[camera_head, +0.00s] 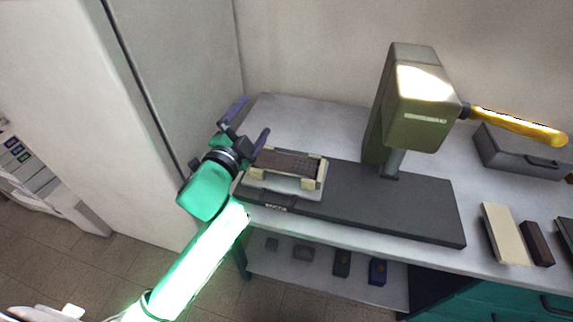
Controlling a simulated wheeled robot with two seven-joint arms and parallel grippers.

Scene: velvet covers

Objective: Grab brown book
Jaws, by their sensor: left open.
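A brown book (287,160) lies flat in a cream holder (282,184) at the left end of the dark press base. Its surface has a fine pattern. My left gripper (248,125) is open and empty, with its two purple fingers spread. In the picture it is just to the upper left of the book and does not appear to touch it. My right gripper is not in view.
A green press (418,103) with a yellow lever (517,127) stands on the dark base (398,210), right of the book. A grey case (522,150), a cream block (505,234) and a dark brown block (537,243) are at right. A wall or cabinet (185,75) rises left of my gripper.

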